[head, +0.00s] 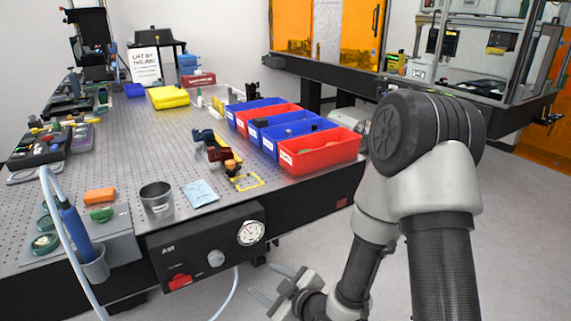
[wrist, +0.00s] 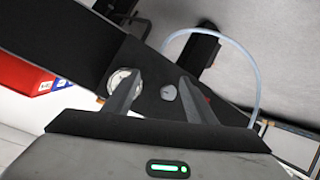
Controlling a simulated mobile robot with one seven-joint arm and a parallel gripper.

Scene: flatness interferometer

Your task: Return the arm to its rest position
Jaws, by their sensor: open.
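My gripper (head: 276,284) is low in front of the table's front edge, below and right of the black air panel, in the head view. Its two fingers are spread apart with nothing between them. In the wrist view my gripper (wrist: 160,88) also shows open and empty, with the air panel's gauge and grey knob beyond the fingers. My arm stands at the right of the head view, bent at a large black joint, with the forearm reaching down to the gripper.

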